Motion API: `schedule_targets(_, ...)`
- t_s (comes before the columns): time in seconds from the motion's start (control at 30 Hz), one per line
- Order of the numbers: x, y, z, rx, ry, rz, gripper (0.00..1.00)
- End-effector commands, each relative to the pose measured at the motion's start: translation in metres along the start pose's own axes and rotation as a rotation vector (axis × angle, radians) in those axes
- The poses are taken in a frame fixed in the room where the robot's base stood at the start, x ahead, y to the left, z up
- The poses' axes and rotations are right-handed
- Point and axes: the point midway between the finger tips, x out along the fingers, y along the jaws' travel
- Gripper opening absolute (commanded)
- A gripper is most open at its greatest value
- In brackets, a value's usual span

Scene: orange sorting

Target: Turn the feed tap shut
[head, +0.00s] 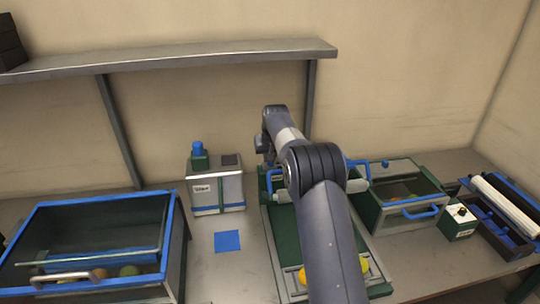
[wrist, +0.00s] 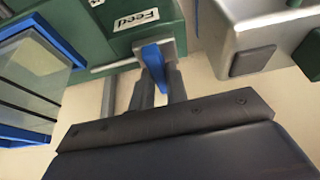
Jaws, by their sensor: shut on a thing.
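The feed tap has a blue lever (wrist: 155,62) on a grey square plate. It sits on a green housing (wrist: 98,45) beside a white label reading "Feed" (wrist: 135,20), in the wrist view. My gripper (wrist: 158,80) has its two grey fingers at the lever's lower end, shut on it. The lever slants slightly in the picture, its wide end towards the label. In the head view my arm covers the tap and the fingertips.
A silver box (head: 217,192) with a blue-topped green knob stands left of my arm. A blue-rimmed glass bin (head: 172,235) is at the left, a blue-handled box (head: 400,215) at the right. A blue square (head: 227,241) lies on the bench. A shelf (head: 180,57) spans the back wall.

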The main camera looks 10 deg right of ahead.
Motion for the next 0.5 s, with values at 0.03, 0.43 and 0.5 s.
schedule_targets(0.03, -0.0007, -0.0006, -0.0002, 0.019, 0.000, 0.008, 0.00)
schedule_targets(0.43, -0.0001, -0.0006, -0.0002, 0.057, 0.002, 0.023, 0.00)
schedule_targets(0.5, -0.0001, -0.0006, -0.0002, 0.057, 0.002, 0.023, 0.16)
